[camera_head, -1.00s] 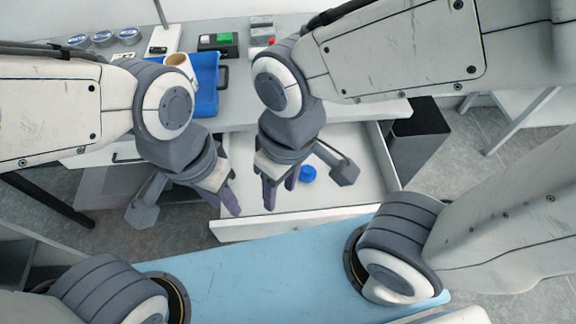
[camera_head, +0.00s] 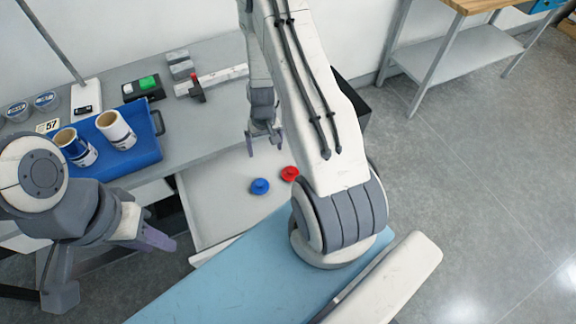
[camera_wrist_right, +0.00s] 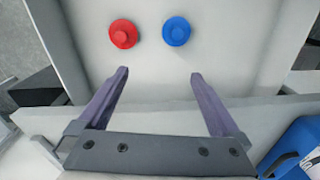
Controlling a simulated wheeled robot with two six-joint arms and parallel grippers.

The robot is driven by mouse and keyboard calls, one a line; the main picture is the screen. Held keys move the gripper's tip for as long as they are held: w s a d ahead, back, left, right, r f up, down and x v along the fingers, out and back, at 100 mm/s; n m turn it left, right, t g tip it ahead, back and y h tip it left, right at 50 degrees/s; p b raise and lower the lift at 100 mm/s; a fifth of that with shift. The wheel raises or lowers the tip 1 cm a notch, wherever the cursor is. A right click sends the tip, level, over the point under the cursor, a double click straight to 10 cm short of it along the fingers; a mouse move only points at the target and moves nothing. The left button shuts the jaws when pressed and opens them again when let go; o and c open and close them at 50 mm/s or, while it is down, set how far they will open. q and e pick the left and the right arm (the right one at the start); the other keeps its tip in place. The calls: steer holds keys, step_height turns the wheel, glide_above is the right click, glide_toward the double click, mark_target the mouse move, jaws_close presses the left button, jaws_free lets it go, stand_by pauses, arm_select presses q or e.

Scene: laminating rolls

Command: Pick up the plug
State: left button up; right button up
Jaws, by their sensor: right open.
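A blue plug (camera_head: 260,186) and a red plug (camera_head: 289,173) lie apart in the open white drawer (camera_head: 215,205). My right gripper (camera_head: 265,143) hangs over the back part of the drawer, behind both plugs. In the right wrist view its jaws (camera_wrist_right: 160,73) are open and empty. There the red plug (camera_wrist_right: 123,34) and the blue plug (camera_wrist_right: 176,31) lie beyond the fingertips, untouched. My left gripper (camera_head: 158,238) is left of the drawer, away from the plugs; its visible finger does not show whether it is open.
On the grey table, a blue tray (camera_head: 145,160) holds two rolls (camera_head: 116,130). A box with a green button (camera_head: 148,83) and small grey blocks (camera_head: 180,66) stand behind. A light blue surface (camera_head: 235,270) lies in front of the drawer. Floor is free at right.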

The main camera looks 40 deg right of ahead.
steer(key=s+d+f, duration=0.1)
steer(key=d+f, duration=0.1)
steer(key=s+d+f+m, duration=0.1)
steer(key=d+f, duration=0.1)
steer(key=s+d+f+m+p, duration=0.1)
steer(key=s+d+f, duration=0.1)
steer(key=shift+d, duration=0.25)
step_height(320, 180, down, 10)
steer(key=b, duration=1)
steer(key=shift+s+d+f, duration=0.1)
steer(key=shift+f, duration=0.1)
arm_select(q)
step_height(320, 180, down, 8)
steer(key=shift+f, duration=0.2)
arm_select(e)
steer(key=shift+r, duration=0.1)
steer(key=c, duration=1.2)
arm_select(q)
steer(key=shift+r, duration=0.1)
